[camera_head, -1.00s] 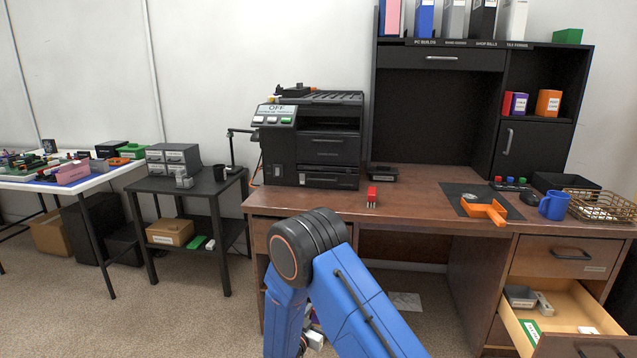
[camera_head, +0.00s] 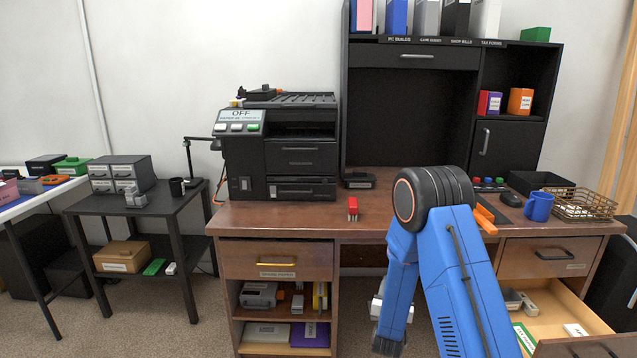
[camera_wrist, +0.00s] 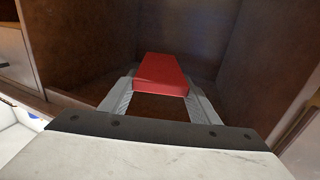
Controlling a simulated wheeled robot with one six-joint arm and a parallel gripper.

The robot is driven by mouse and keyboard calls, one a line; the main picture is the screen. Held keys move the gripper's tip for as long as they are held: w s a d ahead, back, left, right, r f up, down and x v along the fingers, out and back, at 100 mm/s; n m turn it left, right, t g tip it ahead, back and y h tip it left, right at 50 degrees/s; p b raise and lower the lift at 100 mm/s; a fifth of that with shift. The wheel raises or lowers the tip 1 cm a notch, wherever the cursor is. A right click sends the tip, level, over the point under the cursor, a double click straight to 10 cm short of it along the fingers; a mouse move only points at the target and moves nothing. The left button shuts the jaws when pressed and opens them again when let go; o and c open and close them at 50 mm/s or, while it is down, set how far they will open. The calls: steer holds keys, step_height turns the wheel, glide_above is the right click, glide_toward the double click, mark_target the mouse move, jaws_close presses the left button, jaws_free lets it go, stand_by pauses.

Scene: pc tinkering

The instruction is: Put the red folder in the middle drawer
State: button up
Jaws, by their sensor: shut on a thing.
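The red folder (camera_wrist: 160,68) shows in the wrist view as a red block between the two fingers of my gripper (camera_wrist: 160,92), which is shut on it. Dark brown wooden panels lie behind it. In the head view the folder is hidden and my blue arm reaches down in front of the desk's knee space. The middle drawer (camera_head: 560,313) at the desk's lower right is pulled open, to the right of my arm. It holds grey boxes, a green-and-white item and a white item. The upper right drawer (camera_head: 540,262) above it is shut.
The desk top (camera_head: 290,214) holds a red stapler-like item (camera_head: 352,208), a blue mug (camera_head: 538,207) and a wire basket (camera_head: 583,204). A printer (camera_head: 280,150) stands at the desk's left. Open shelves (camera_head: 266,312) sit below the left drawer.

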steer(key=shift+w+d+r, duration=0.2)
steer(key=shift+d+r, duration=0.1)
steer(key=shift+d, duration=0.2)
steer(key=shift+w+d+r, duration=0.2)
steer(key=shift+d+r, duration=0.05)
steer(key=shift+d, duration=0.25)
steer(key=shift+d+f, duration=0.15)
steer(key=shift+d, duration=0.1)
steer(key=s+f+n+y, duration=0.1)
steer(key=f+y, duration=0.1)
steer(key=f, duration=0.4)
steer(key=s+f+n+t+y, duration=0.1)
steer(key=s+f+n+y, duration=0.1)
steer(key=f, duration=0.4)
steer(key=shift+f+n+y, duration=0.3)
steer(key=shift+f+y, duration=0.1)
steer(key=shift+y, duration=0.3)
steer(key=shift+s, duration=0.1)
